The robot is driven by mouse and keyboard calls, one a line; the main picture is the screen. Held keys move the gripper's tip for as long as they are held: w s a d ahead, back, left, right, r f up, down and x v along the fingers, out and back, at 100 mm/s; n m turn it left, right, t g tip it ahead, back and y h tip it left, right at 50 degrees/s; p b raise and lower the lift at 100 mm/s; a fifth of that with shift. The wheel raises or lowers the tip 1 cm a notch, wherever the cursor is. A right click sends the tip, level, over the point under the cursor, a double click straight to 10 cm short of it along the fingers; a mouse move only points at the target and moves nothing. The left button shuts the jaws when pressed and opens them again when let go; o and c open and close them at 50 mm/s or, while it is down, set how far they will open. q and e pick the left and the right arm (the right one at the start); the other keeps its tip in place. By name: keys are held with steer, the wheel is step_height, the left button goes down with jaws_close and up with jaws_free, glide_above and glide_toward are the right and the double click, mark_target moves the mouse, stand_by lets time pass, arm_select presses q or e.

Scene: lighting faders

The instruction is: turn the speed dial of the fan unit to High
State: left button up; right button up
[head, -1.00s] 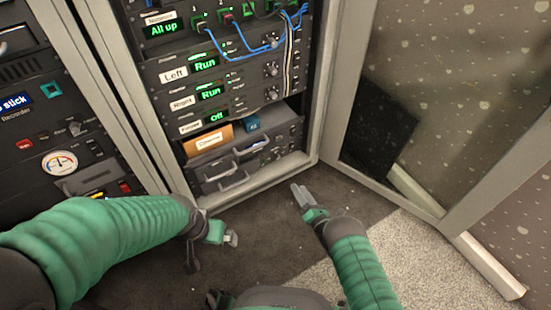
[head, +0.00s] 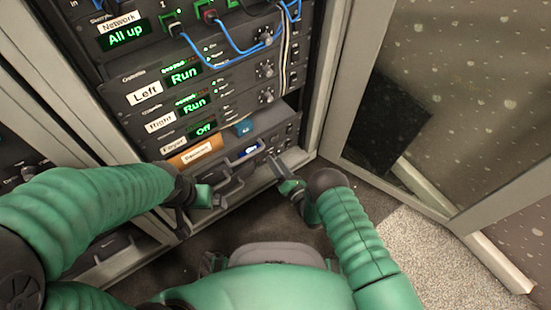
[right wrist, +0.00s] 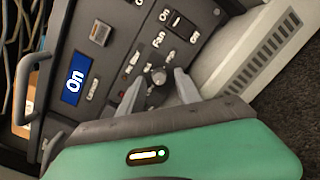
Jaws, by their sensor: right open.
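The fan unit (head: 283,141) is the lowest panel in the open rack. In the right wrist view, its grey face (right wrist: 122,40) carries a blue display (right wrist: 75,80) reading "On" and a rocker switch (right wrist: 183,22) marked Fan, On and Off. A small round grey dial (right wrist: 158,76) sits below the switch. My right gripper (right wrist: 158,80) is open, with one finger on each side of the dial; I cannot tell whether they touch it. The dial's setting is not readable. In the head view my right gripper (head: 277,170) is at the unit's front. My left gripper (head: 203,197) is in front of the rack's lower left; its jaws are unclear.
Above are units labelled Left (head: 145,92), Right (head: 160,123) and Foyer (head: 173,144), with blue cables (head: 222,63) hanging in front. A handle (right wrist: 35,85) sticks out of the fan unit. An open glass door (head: 450,130) stands at right.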

steer(key=shift+c, duration=0.2)
steer(key=shift+c, duration=1.2)
jaws_close()
